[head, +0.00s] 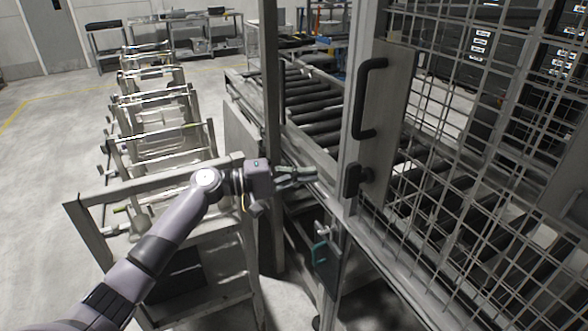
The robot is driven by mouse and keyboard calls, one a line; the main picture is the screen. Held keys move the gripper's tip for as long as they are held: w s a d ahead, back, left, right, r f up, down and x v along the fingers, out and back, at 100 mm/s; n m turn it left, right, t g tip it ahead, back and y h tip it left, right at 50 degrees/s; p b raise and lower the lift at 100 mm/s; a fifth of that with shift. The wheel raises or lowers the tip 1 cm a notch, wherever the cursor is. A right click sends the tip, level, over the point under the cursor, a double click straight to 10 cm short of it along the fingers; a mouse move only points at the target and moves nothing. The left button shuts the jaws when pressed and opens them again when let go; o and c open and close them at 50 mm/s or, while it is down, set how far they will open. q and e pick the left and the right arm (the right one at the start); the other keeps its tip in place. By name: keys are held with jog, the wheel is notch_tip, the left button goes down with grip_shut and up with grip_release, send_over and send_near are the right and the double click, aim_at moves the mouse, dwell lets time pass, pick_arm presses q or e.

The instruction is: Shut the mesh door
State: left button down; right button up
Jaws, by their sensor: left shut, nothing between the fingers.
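The mesh door (455,150) fills the right side of the head view, with a pale metal frame and a wire grid. A black pull handle (366,98) stands upright on its plate, and a small black latch (352,181) sits below it. My left gripper (314,174) is shut and empty, just left of the door's frame edge and the latch. I cannot tell whether its fingertips touch the frame. To the left of the door's edge is an opening up to a grey post (270,90). My right gripper is not in view.
A roller conveyor (310,105) runs behind the opening and the mesh. Several metal rack frames (150,100) stand in a row at the left, the nearest one under my left arm. Open floor lies at far left.

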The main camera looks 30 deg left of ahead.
pick_arm(q)
jog(key=x, duration=0.1)
jog(key=p+x, duration=0.1)
jog(key=x, duration=0.2)
jog(key=shift+r, duration=0.25)
jog(key=d+p, duration=0.1)
jog(key=s+d, duration=0.1)
jog(key=s+d+p, duration=0.1)
jog(key=shift+d+f+p, duration=0.25)
jog(key=shift+d+p, duration=0.1)
jog(key=shift+d, duration=0.05)
